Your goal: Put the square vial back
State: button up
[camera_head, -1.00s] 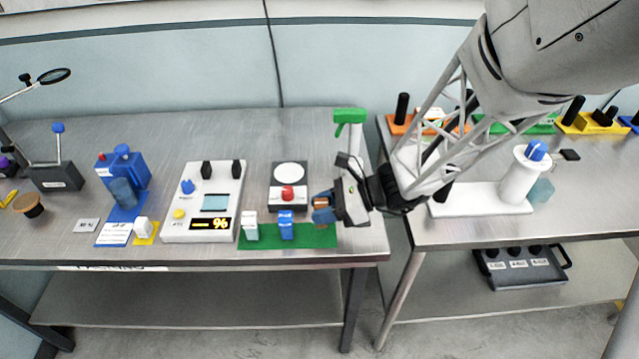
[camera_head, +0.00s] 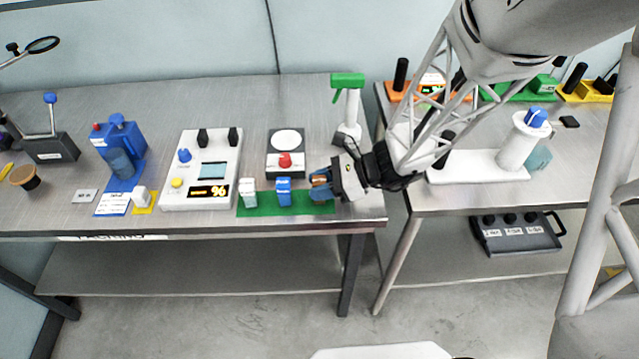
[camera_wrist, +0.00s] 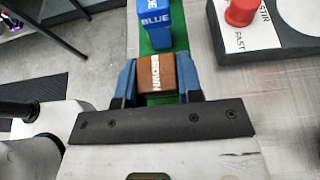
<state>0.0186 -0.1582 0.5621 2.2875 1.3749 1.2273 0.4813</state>
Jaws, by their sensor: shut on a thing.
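My gripper (camera_head: 322,183) is at the right end of the green mat (camera_head: 259,203). It is shut on a brown-capped vial (camera_wrist: 157,75) labelled BROWN, which sits between the blue fingers in the wrist view. Its body below the cap is mostly hidden, so I cannot tell whether it touches the mat. A blue-capped square vial (camera_head: 284,191) stands on the mat to the left; it also shows ahead in the wrist view (camera_wrist: 154,22). A white-capped vial (camera_head: 248,193) stands at the mat's left end.
A stirrer with a red knob (camera_head: 285,160) stands behind the mat, and a green-topped spray bottle (camera_head: 347,105) behind my gripper. A white panel with a lit display (camera_head: 203,170) is to the left. The table's front edge is close to the mat.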

jog(key=shift+f, duration=0.1)
jog(key=o, duration=1)
jog(key=shift+d, duration=0.1)
jog(key=shift+v, duration=5.95)
